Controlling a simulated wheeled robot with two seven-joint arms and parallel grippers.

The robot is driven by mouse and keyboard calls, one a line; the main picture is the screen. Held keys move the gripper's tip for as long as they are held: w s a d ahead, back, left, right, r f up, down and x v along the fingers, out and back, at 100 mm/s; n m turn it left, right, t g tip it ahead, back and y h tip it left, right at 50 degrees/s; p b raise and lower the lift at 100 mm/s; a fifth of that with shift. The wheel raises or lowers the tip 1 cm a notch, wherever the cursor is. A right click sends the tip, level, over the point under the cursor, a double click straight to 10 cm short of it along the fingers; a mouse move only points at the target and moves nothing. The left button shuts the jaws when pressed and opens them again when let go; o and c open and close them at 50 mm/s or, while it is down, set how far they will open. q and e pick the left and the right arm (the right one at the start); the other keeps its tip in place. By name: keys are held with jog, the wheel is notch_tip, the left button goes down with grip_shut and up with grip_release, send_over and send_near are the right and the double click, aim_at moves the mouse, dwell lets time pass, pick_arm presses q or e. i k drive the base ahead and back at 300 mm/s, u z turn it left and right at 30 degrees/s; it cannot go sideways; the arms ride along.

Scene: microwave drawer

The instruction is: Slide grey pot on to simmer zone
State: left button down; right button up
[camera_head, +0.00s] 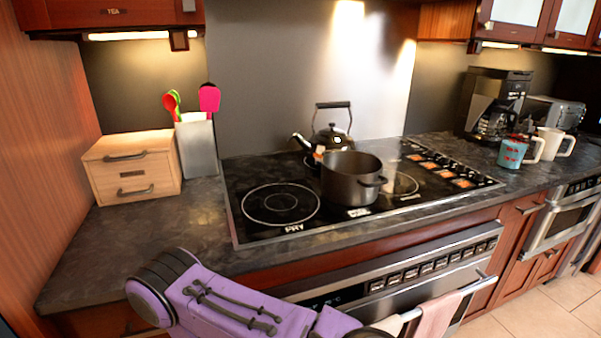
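The grey pot (352,182) stands upright on the black glass cooktop (245,226), near its middle, with a side handle towards the right. It covers part of the cooktop. A ringed zone (280,206) marked FRY lies bare to its left. Another ring (406,185) shows partly at the pot's right. A white label (358,212) in front of the pot is too small to read, so I cannot tell which zone is simmer. Neither of my grippers is in view; only a purple arm of mine shows at the bottom.
A dark kettle (325,138) stands behind the pot, close to it. Orange-lit controls (440,168) line the cooktop's right. A wooden drawer box (131,167) and a utensil holder (197,147) stand left. Mugs (512,152) and a coffee maker (492,105) stand right. The front left counter is clear.

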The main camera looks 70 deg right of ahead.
aim_at(349, 178)
jog(key=z, duration=1.95)
